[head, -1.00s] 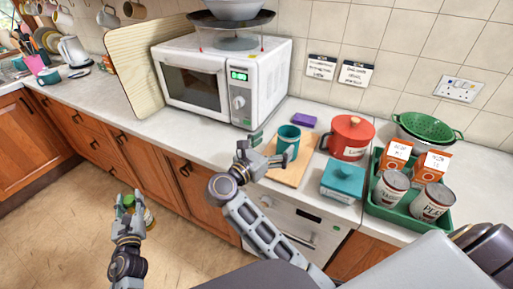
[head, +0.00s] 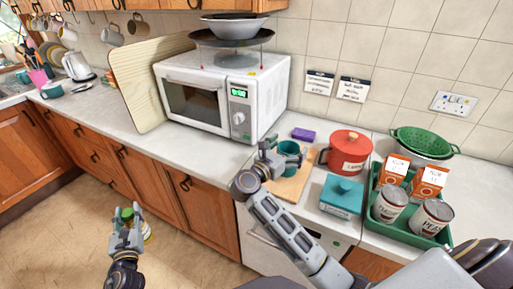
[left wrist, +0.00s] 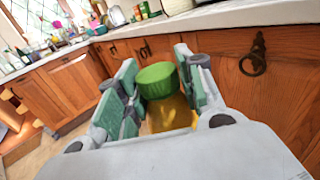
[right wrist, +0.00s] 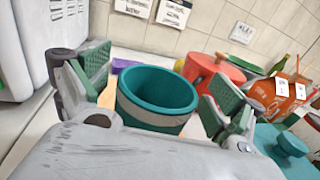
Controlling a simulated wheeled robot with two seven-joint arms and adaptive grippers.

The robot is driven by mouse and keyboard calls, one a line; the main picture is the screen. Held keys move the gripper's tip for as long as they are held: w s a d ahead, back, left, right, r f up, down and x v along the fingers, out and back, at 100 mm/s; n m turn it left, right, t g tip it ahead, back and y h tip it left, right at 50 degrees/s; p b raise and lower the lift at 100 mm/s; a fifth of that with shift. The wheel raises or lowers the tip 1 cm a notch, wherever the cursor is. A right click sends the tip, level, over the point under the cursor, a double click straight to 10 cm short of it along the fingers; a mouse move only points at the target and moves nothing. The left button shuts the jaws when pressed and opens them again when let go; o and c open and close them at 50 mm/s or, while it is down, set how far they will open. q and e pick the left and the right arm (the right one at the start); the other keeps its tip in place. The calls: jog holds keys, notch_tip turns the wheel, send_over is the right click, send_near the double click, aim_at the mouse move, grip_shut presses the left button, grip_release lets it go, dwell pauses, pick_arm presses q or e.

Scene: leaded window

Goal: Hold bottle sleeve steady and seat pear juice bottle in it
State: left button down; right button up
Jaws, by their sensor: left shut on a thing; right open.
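The pear juice bottle, with a green cap (left wrist: 157,80) and yellow body (left wrist: 171,116), is between the fingers of my left gripper (head: 127,226). That gripper is shut on it and holds it over the floor in front of the cabinets. The bottle sleeve (right wrist: 157,97) is a teal, open-topped cup. It stands upright on a wooden board (head: 291,188) on the counter. My right gripper (head: 277,153) is open, with one finger on each side of the sleeve in the right wrist view. I cannot tell whether the fingers touch it. Its inside looks empty.
A white microwave (head: 262,100) stands left of the sleeve. A red pot (head: 349,150), a teal box (head: 341,195) and a green tray (head: 405,236) with cans and cartons are to its right. A purple sponge (head: 303,134) lies behind. The counter's front edge is near the board.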

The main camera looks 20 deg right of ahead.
jog(key=c, duration=1.1)
